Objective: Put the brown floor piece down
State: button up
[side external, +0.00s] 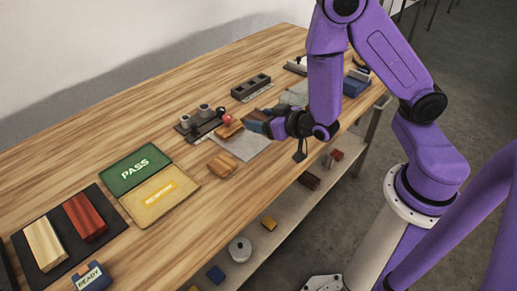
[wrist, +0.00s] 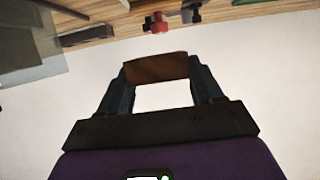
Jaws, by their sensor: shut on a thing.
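The brown floor piece (wrist: 156,68) is a short, plain brown block. In the wrist view it spans the gap between the two fingertips of my gripper (wrist: 157,75), which is shut on it. In the side view my gripper (side external: 257,121) points sideways to the left, above the bench near a grey sheet (side external: 243,146). The held piece is small and partly hidden by the fingers there. It appears raised off the bench, but the exact height is hard to tell.
A red ball-topped fixture (side external: 227,119) with grey cylinders stands just left of my gripper. A tan wooden block (side external: 222,164) lies in front. A dark slotted block (side external: 251,87) sits behind. Green PASS (side external: 135,168) and yellow (side external: 160,195) panels lie further left.

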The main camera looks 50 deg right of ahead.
aim_at(262, 154)
jog(key=shift+f, duration=4.75)
jog(key=shift+f, duration=0.1)
jog(key=shift+f, duration=0.1)
jog(key=o, duration=1.1)
jog(key=shift+c, duration=0.2)
